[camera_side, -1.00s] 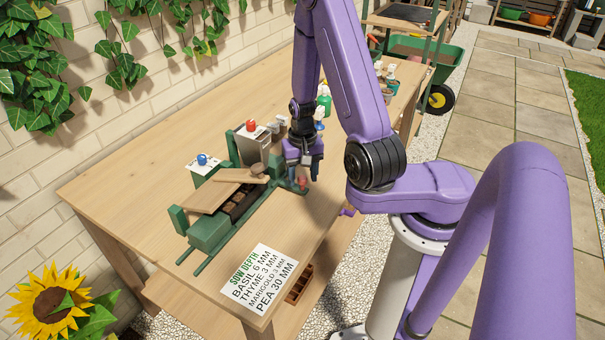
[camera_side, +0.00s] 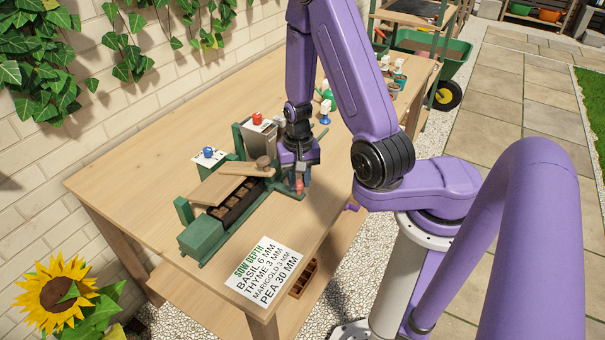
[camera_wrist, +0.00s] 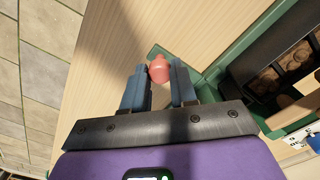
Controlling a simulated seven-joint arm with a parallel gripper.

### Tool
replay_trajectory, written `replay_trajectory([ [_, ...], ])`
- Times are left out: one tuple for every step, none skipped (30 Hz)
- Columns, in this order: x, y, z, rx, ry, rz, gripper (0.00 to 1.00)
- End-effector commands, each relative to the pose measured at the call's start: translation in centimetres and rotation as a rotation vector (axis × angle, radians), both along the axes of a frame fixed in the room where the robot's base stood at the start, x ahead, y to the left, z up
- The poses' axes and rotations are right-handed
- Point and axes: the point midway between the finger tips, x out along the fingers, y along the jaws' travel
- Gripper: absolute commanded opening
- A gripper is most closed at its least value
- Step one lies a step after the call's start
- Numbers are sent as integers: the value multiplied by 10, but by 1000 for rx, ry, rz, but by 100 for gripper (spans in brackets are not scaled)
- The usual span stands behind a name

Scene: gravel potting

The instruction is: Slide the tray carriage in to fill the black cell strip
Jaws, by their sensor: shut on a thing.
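The green tray carriage (camera_side: 203,237) lies on rails on the bench, its end block toward the front left. The black cell strip (camera_side: 222,216) lies along it, partly under a wooden board, and several cells show brown fill. The strip also shows at upper right in the wrist view (camera_wrist: 256,84). My gripper (camera_side: 299,182) is at the carriage's right end, shut on a red knob (camera_side: 299,188). In the wrist view the red knob (camera_wrist: 158,71) sits between the two blue-grey fingers of my gripper (camera_wrist: 159,84), its tip sticking out beyond them.
A grey hopper (camera_side: 258,136) with a red top knob (camera_side: 257,118) stands behind the strip. A blue-knobbed white plate (camera_side: 208,154) is left of it. A sowing-depth sign (camera_side: 265,275) lies at the front. Bottles and pots (camera_side: 394,82) stand far back. The bench's left part is clear.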

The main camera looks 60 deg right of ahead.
Motion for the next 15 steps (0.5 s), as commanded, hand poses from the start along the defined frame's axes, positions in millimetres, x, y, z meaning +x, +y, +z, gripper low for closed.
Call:
replay_trajectory([
  [0, -1, 0, -1, -1, 0, 0],
  [0, -1, 0, -1, -1, 0, 0],
  [0, -1, 0, -1, -1, 0, 0],
  [0, -1, 0, -1, -1, 0, 30],
  [0, -1, 0, -1, -1, 0, 40],
  [0, -1, 0, -1, -1, 0, 52],
  [0, -1, 0, -1, -1, 0, 52],
  [0, -1, 0, -1, -1, 0, 52],
  [0, -1, 0, -1, -1, 0, 52],
  [0, -1, 0, -1, -1, 0, 52],
  [0, -1, 0, -1, -1, 0, 52],
  [0, -1, 0, -1, -1, 0, 52],
  [0, -1, 0, -1, -1, 0, 52],
  [0, -1, 0, -1, -1, 0, 52],
  [0, -1, 0, -1, -1, 0, 52],
])
